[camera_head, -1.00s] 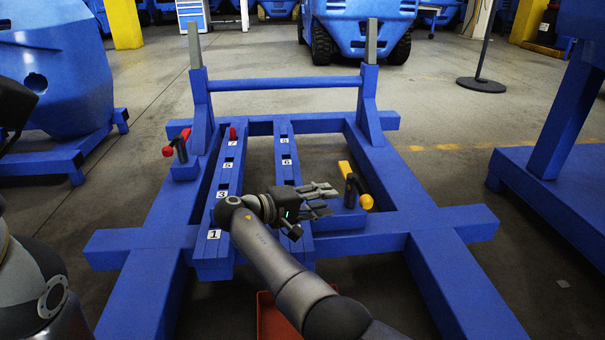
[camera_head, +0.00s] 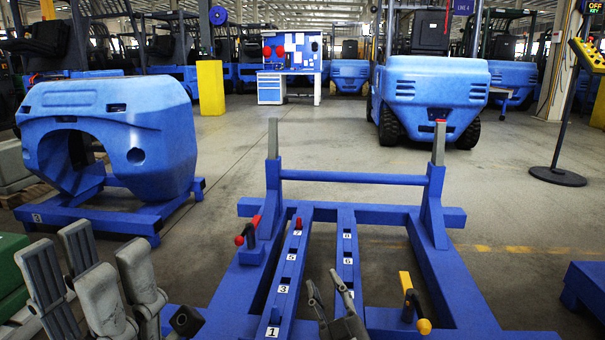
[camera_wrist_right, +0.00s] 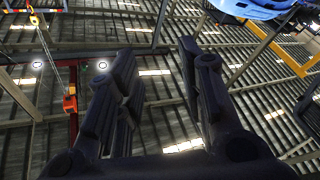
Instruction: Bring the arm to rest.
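My left gripper (camera_head: 90,262) stands at the lower left of the head view, its grey fingers pointing up, apart and empty. My right gripper (camera_head: 325,285) is low in the middle, in front of the fixture's numbered rails. Its fingers point up. In the right wrist view my right gripper (camera_wrist_right: 157,75) shows two dark fingers with a clear gap and nothing between them. Behind the gap is only the roof. Most of both arms is out of view.
The blue fixture frame (camera_head: 350,178) has two uprights and numbered rails (camera_head: 290,262). A red-knobbed lever (camera_head: 248,232) and a yellow handle (camera_head: 408,295) stick up beside the rails. A blue counterweight (camera_head: 110,130) stands at left, a forklift (camera_head: 430,85) behind. Floor beyond the frame is open.

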